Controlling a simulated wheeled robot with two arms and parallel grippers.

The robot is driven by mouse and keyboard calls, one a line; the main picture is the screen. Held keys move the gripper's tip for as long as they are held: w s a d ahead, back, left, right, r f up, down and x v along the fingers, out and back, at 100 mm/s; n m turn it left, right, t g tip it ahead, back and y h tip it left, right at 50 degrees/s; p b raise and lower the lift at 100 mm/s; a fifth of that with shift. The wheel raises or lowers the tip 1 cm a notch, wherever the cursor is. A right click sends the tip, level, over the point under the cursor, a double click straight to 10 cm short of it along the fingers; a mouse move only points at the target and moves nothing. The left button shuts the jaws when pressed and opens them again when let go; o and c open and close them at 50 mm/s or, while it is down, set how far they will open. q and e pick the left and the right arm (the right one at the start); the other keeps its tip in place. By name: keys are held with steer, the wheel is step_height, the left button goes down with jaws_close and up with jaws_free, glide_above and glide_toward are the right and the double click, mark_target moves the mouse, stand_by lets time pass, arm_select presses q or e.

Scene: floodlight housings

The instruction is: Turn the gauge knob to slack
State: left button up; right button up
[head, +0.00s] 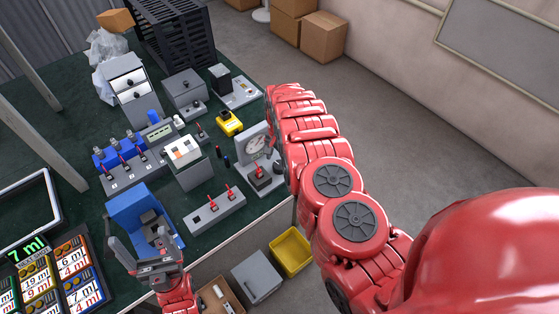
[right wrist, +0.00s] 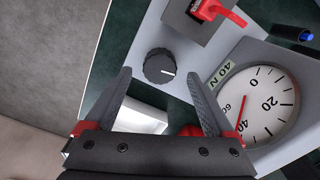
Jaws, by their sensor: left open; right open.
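The gauge (head: 255,146) stands near the table's right edge; its white dial (right wrist: 262,100) shows a red needle between 40 and 60. A "40 N" label (right wrist: 220,75) sits beside the dial. My left gripper (head: 143,250) is open over the table's front.
A red switch (right wrist: 210,10) is on a box beside the knob. A switch box (head: 215,208), a blue holder (head: 135,208) and a yellow device (head: 229,123) stand on the green table. A yellow bin (head: 290,251) and a grey bin (head: 257,276) are below the front edge.

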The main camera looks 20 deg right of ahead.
mark_target(279, 167)
steer(key=shift+d+f, duration=0.1)
steer(key=shift+f, duration=1.1)
steer(key=shift+c, duration=0.3)
steer(key=c, duration=1.3)
